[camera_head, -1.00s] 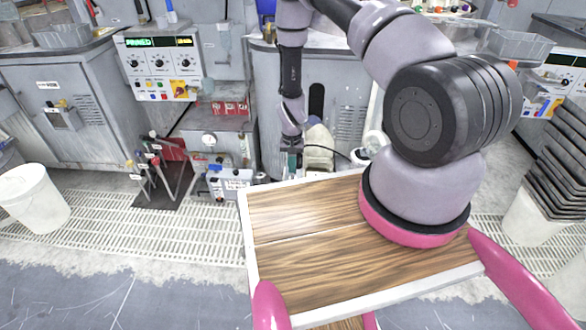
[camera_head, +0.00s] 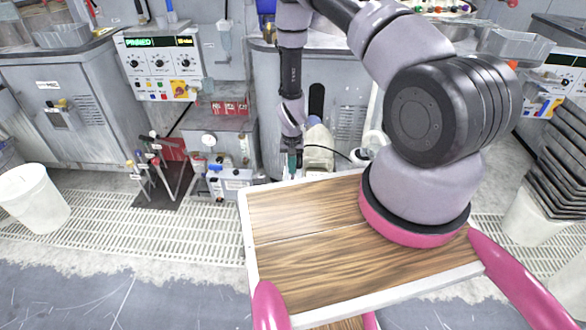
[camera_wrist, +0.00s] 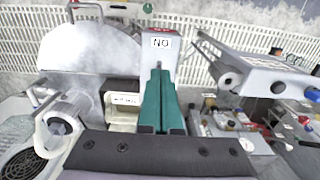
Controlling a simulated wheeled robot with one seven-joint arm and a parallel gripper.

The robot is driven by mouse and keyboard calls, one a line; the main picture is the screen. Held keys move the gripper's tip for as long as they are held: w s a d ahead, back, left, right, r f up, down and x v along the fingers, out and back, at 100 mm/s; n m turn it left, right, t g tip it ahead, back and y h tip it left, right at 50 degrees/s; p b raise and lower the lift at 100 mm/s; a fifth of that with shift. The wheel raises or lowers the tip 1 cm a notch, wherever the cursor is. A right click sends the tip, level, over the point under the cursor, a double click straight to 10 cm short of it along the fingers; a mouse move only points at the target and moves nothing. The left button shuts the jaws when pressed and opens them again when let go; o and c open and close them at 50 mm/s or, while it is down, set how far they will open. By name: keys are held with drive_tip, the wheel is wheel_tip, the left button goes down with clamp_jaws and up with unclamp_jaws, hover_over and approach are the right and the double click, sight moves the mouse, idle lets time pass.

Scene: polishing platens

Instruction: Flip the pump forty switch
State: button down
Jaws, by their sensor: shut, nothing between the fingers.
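My gripper (camera_wrist: 160,78) is shut, with its green fingers together and empty. In the wrist view the fingertips are just below a small label reading "NO" (camera_wrist: 161,43) on a narrow grey upright with a red top. I cannot tell whether they touch it, and the fingers hide its lower part. I cannot make out a switch lever or a "pump forty" marking. In the head view my gripper (camera_head: 292,162) points down beside a cream pump-like machine (camera_head: 318,148) on the floor beyond the wooden tray.
A wood-topped tray (camera_head: 300,270) is in front. Left of the gripper stands a small white unit with knobs (camera_head: 230,183), also in the wrist view (camera_wrist: 240,145). A tool stand (camera_head: 160,185) is further left. Grey cabinets (camera_head: 335,100) rise behind. A cable runs by the cream machine.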

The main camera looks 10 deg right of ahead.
drive_tip(key=shift+f, duration=2.35)
idle(1.1)
wheel_tip(320, 180, up, 7)
idle(0.8)
idle(0.3)
wheel_tip(320, 180, up, 38)
drive_tip(key=t+y, duration=0.1)
drive_tip(key=t, duration=0.2)
hover_over(292, 176)
drive_tip(key=d, duration=0.1)
drive_tip(key=s+d+r+t+y, duration=0.1)
drive_tip(key=s+r, duration=0.4)
drive_tip(key=r, duration=0.3)
drive_tip(key=s+d+r+t, duration=0.1)
drive_tip(key=s+r, duration=0.3)
drive_tip(key=r, duration=0.3)
drive_tip(key=s+d+r+t, duration=0.1)
drive_tip(key=s+r, duration=0.3)
drive_tip(key=s, duration=0.4)
drive_tip(key=s+d+r+t, duration=0.1)
drive_tip(key=s+r, duration=0.3)
drive_tip(key=s, duration=0.4)
drive_tip(key=shift+m, duration=0.3)
